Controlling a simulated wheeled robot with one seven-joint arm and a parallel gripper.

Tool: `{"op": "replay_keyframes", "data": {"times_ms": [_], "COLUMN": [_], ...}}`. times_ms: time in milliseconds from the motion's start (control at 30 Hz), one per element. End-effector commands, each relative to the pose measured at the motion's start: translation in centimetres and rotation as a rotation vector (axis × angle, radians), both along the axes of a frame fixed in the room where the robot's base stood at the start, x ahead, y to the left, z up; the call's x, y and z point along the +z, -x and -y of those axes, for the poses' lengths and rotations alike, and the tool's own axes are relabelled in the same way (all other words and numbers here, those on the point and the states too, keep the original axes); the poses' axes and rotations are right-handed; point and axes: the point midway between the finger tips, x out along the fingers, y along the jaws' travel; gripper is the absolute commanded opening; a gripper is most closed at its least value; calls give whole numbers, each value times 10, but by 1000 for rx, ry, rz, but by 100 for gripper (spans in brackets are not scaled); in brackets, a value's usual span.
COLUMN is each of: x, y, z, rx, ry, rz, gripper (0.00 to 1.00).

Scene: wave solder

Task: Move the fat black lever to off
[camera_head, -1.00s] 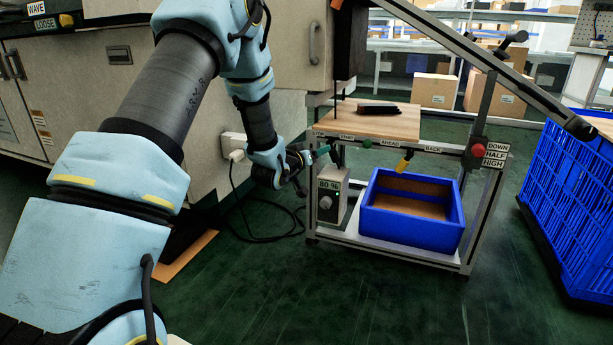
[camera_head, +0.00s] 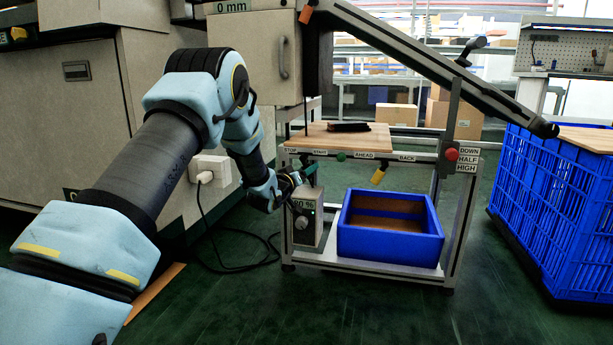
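My gripper (camera_head: 303,176) is at the left front of a metal stand, just below the STOP and START labels and above a grey box (camera_head: 306,220) marked 80 %. It is small and dark, with a teal part at its end; whether its fingers are open or shut is unclear. A black-handled lever (camera_head: 470,46) stands on the sloping rail at upper right, far from my gripper. A dark shape beside my gripper under the labels is too small to identify. I cannot read an "off" label, nor tell which lever is the fat black one.
The stand has a wooden top (camera_head: 375,139) with a black block (camera_head: 349,127), a green button (camera_head: 341,156), a yellow lever (camera_head: 378,175) and a red knob (camera_head: 452,154). A blue bin (camera_head: 392,245) sits below. A blue crate (camera_head: 545,215) stands right. Front floor is clear.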

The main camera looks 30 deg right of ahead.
Motion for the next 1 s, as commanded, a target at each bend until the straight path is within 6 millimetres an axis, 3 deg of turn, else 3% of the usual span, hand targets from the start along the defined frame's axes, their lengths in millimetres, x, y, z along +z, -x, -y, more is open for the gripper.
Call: {"op": "replay_keyframes", "data": {"times_ms": [433,1000], "x": [0,0], "y": [-7,-6], "z": [9,9], "rx": [1,1], "ry": [0,0], "rz": [0,0], "gripper": [64,0]}}
